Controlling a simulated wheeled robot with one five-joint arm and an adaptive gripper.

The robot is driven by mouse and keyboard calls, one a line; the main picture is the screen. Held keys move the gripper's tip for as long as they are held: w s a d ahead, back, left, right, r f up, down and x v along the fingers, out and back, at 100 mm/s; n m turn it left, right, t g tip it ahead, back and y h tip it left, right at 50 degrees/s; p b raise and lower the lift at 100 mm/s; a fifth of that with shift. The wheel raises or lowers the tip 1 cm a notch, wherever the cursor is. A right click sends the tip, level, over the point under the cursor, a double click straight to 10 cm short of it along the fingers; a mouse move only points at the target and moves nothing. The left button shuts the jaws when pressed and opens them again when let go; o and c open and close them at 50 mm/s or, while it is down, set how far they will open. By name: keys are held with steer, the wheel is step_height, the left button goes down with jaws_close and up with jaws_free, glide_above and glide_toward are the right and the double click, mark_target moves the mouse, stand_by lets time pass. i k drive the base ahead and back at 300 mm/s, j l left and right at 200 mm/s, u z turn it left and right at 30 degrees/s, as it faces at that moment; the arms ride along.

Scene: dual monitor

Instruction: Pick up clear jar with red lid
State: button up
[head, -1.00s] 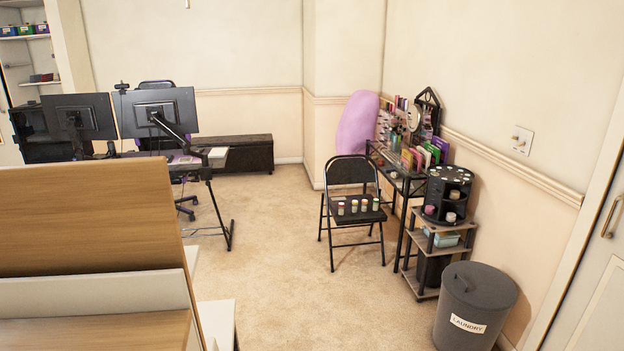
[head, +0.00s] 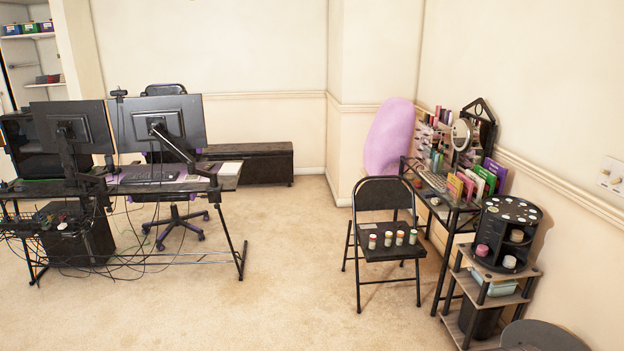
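Several small pale jars stand in a row on the seat of a black folding chair (head: 392,254) right of centre. One of them is the leftmost jar (head: 372,242), and another is the rightmost jar (head: 413,237). A pinkish-red topped jar (head: 482,250) also sits in the black round organizer (head: 497,228) at the right. My gripper is not in view.
A desk with two monitors (head: 160,122) and hanging cables stands at the left. A cluttered black vanity (head: 445,211) and a tiered shelf (head: 528,275) line the right wall. A dark bin lid (head: 540,338) is at the bottom right. The carpet (head: 290,300) in the middle is clear.

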mark_target(372, 238)
steer(key=i, duration=1.75)
steer(key=i+j+z, duration=0.15)
steer(key=i+z, duration=0.35)
steer(key=i+j+z, duration=0.5)
steer(key=i, duration=0.2)
steer(key=i+j+z, duration=0.5)
